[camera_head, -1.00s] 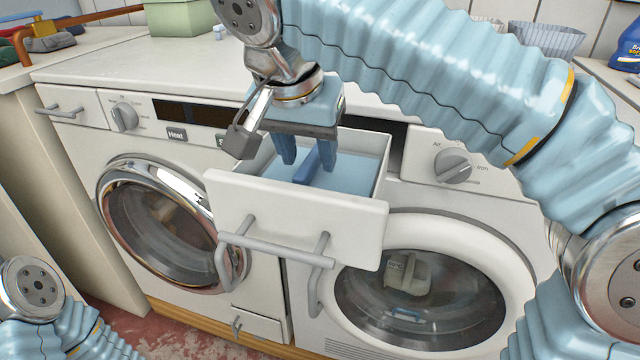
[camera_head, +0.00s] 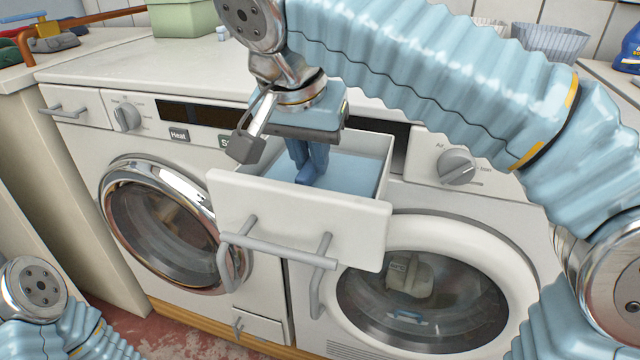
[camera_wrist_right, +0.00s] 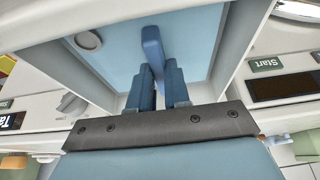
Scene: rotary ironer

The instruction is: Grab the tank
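The tank (camera_head: 345,172) is a light blue insert lying inside the open white drawer (camera_head: 290,215), between the two machine fronts. A darker blue upright handle (camera_head: 305,176) stands on it. My right gripper (camera_head: 308,164) points down into the drawer, its blue fingers closed together at the handle, one on each side. In the right wrist view the handle (camera_wrist_right: 152,42) rises between the fingers (camera_wrist_right: 160,66), and the tank's flat face (camera_wrist_right: 115,62) fills the drawer. The fingers partly hide the handle. My left gripper is out of view; only part of my left arm shows at lower left.
Round doors sit below the drawer at left (camera_head: 160,225) and right (camera_head: 425,285). A bar handle (camera_head: 280,250) juts from the drawer front. A grey padlock-like piece (camera_head: 245,148) is beside my right wrist. The white top (camera_head: 150,75) is largely clear.

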